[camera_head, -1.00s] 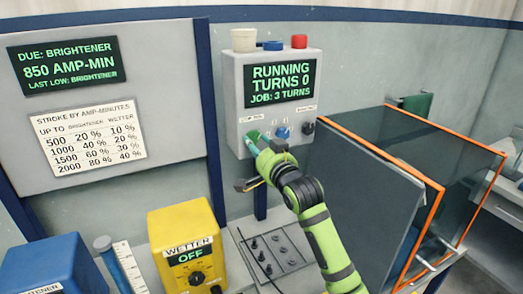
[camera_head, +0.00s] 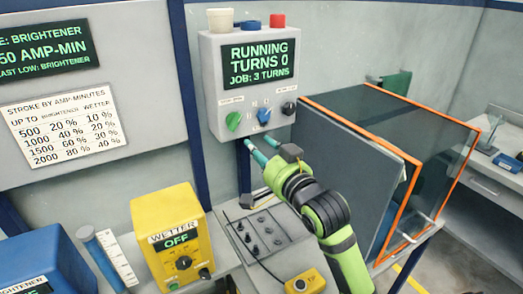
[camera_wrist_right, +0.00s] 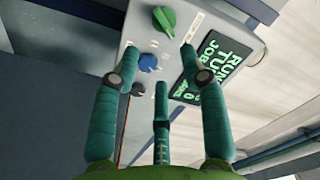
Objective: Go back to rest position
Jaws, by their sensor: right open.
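My right gripper (camera_head: 252,153) is open and empty, just below the control box (camera_head: 212,100) on the wall. Its teal fingers also show spread apart in the right wrist view (camera_wrist_right: 160,80), with the box beyond them. The box's screen (camera_head: 259,64) reads "RUNNING TURNS 0 JOB: 3 TURNS". Below the screen are a green knob (camera_head: 233,120), a blue knob (camera_head: 264,115) and a black knob (camera_head: 289,107). The gripper looks apart from the knobs. My left gripper is not in view.
A glass enclosure with orange edges (camera_head: 440,185) stands right of my arm. A yellow wetter box (camera_head: 160,215) reading "OFF", a blue brightener box (camera_head: 70,260) and a yellow button box (camera_head: 304,284) are below. A plate with several dark pegs (camera_head: 285,228) lies under the gripper.

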